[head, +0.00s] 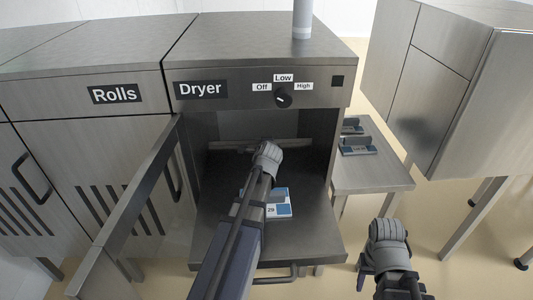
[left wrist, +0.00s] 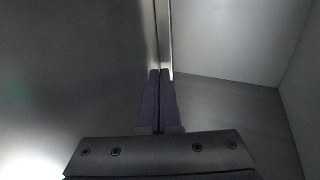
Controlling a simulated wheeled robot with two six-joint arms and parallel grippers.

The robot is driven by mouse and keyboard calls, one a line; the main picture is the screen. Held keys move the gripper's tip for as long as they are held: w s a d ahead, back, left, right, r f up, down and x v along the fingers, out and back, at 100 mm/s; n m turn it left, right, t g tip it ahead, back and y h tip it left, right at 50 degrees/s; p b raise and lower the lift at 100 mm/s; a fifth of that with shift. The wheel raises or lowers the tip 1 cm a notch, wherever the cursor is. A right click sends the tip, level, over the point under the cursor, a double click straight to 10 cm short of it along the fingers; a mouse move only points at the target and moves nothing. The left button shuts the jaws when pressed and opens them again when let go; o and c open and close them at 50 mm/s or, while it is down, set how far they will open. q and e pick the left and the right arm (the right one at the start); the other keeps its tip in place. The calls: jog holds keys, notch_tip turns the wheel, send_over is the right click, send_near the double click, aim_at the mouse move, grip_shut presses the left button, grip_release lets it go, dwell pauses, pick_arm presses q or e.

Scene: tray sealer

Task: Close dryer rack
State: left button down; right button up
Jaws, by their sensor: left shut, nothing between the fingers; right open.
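The dryer (head: 265,88) is a grey metal cabinet with its door (head: 135,205) swung open to the left. Its rack (head: 315,235) is a dark metal shelf that sticks out of the opening toward me. A blue and white item (head: 279,203) marked 29 lies on the rack, partly covered by my left arm. My left gripper (head: 267,156) reaches over the rack into the opening; its fingertips are hidden in the head view. In the left wrist view its fingers (left wrist: 160,75) are shut and empty, close to a pale metal strip; contact is unclear. My right gripper (head: 367,270) is open, right of the rack.
A small side table (head: 370,180) with blue and grey items (head: 358,147) stands right of the dryer. A large grey cabinet (head: 428,85) is at the upper right. The Rolls cabinet (head: 90,150) adjoins on the left. The floor (head: 480,245) at the lower right is clear.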

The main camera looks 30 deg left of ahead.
pick_arm(q)
jog(key=shift+w+a, duration=0.25)
jog(key=shift+w, duration=0.2)
pick_arm(e)
jog(key=shift+w, duration=0.1)
